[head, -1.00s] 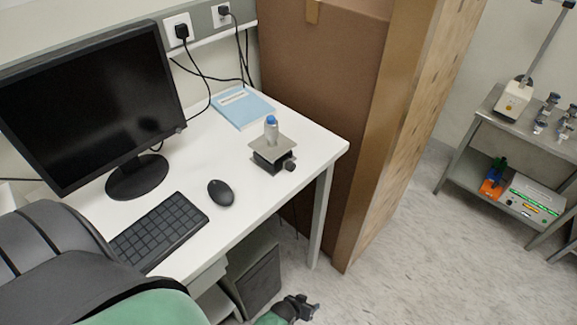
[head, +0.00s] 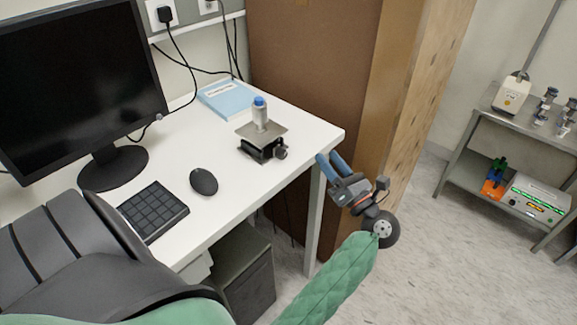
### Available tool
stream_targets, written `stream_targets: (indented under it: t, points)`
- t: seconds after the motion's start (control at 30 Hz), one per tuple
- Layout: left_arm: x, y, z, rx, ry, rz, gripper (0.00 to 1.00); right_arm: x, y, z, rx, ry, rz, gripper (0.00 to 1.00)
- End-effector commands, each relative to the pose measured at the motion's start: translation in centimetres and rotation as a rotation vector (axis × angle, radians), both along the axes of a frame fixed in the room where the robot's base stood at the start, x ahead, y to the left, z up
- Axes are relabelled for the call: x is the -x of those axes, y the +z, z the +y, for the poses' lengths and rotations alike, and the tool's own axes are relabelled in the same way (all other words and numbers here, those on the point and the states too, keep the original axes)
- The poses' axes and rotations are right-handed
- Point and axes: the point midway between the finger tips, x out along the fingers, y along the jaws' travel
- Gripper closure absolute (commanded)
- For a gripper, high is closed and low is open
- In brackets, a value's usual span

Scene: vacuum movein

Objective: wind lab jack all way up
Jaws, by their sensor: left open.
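The lab jack (head: 246,130) stands on the white desk near its right end. Its grey plate sits low over the black base, and its dark round knob (head: 281,153) sticks out on the right side. A small bottle with a blue cap (head: 260,108) stands upright on the plate. My left gripper (head: 328,158) is open and empty, with its blue fingers pointing up and left at the desk's right corner. It is to the right of the knob and apart from it. My right gripper is not in view.
A mouse (head: 204,181), keyboard (head: 153,210) and monitor (head: 75,85) are on the desk (head: 225,190) to the left. A blue book (head: 228,100) lies behind the jack. A tall brown box (head: 315,75) stands beyond the desk's right end.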

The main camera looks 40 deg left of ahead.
Motion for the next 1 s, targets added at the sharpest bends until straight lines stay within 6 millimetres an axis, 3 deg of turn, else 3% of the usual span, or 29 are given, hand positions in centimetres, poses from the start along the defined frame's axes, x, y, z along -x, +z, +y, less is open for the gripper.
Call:
stream_targets:
  t: [0.13,0.33,0.57,1.0]
  points:
    - [2.8,-0.4,1.5,0.24,0.08,-0.157,0.51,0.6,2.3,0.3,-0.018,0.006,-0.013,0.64]
    - [4.6,-0.8,2.0,0.407,0.135,-0.25,0.51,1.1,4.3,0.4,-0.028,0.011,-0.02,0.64]
    - [4.7,-0.7,3.7,0.428,0.144,-0.26,0.51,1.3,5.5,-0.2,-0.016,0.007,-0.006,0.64]
    - [4.3,-0.8,9.0,0.426,0.143,-0.259,0.51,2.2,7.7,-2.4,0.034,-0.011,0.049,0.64]
